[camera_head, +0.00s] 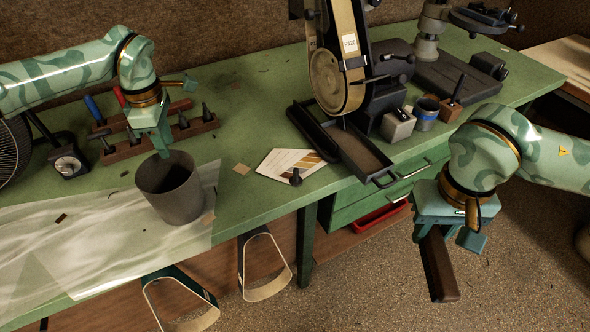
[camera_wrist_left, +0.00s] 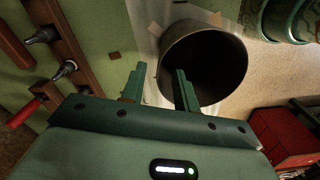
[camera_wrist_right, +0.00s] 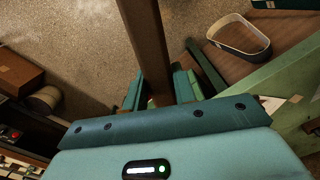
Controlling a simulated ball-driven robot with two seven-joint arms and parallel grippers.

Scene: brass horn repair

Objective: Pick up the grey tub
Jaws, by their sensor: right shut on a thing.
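The grey tub (camera_head: 178,203) stands upright near the front edge of the green bench, partly on a clear sheet. My left gripper (camera_head: 165,150) is at the back of its rim, pointing down. In the left wrist view the fingers (camera_wrist_left: 160,88) are apart. One overlaps the dark mouth of the tub (camera_wrist_left: 225,62) and the other is outside, with the rim between them. Whether either finger touches the wall, I cannot tell. My right gripper (camera_head: 450,232) is shut on a dark brown bar (camera_head: 438,268), held over the floor off the bench; the bar (camera_wrist_right: 147,38) also shows in the right wrist view.
A wooden tool rack (camera_head: 150,143) stands just behind the tub, with a dial gauge (camera_head: 69,164) to its left. A card (camera_head: 288,164) lies to the right, before a belt sander (camera_head: 340,75) and its black tray (camera_head: 355,155). The bench between tub and card is mostly clear.

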